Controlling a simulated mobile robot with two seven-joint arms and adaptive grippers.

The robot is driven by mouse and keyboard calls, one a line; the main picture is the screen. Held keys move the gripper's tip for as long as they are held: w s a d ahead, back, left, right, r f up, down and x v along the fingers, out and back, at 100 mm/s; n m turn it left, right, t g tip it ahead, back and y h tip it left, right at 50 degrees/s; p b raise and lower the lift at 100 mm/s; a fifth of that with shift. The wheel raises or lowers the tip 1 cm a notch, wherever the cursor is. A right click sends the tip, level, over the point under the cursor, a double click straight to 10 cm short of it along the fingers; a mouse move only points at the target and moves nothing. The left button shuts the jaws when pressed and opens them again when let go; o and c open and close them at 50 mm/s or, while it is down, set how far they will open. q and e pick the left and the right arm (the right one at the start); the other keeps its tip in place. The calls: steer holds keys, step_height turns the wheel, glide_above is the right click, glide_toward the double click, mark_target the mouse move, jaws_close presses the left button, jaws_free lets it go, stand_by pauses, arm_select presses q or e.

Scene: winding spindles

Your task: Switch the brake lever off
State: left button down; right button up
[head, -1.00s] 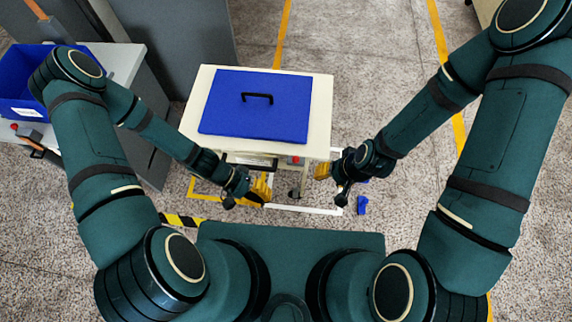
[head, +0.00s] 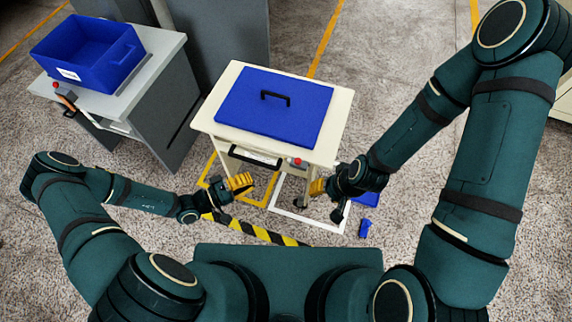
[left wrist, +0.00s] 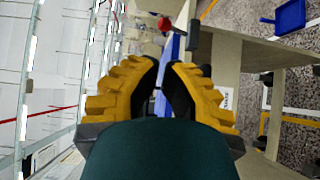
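The cream cart (head: 226,140) with a blue lid stands ahead. A black handle bar (head: 255,157) and a red knob (head: 296,162) are on its near side; I cannot tell which part is the brake lever. In the left wrist view, a dark lever-like piece (left wrist: 193,36) shows beyond the fingertips, apart from them. My left gripper (head: 250,181) has yellow fingers and is in front of the cart's left near side, touching nothing visible. A narrow gap shows between its fingers (left wrist: 162,64); it is empty. My right gripper (head: 312,188) is near the cart's right near corner, its fingers mostly hidden.
A grey side table (head: 160,75) with a blue bin (head: 88,52) stands at the left; a red knob and orange-ended lever (head: 66,103) are on its near side. Yellow-black tape (head: 262,234) crosses the floor.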

mark_target(299, 161)
arm_select(q)
steer(key=shift+a, duration=0.25)
steer(key=shift+w, duration=0.1)
steer(key=b+x, duration=0.2)
steer(key=x, duration=1.2)
steer(key=shift+w+r, duration=0.1)
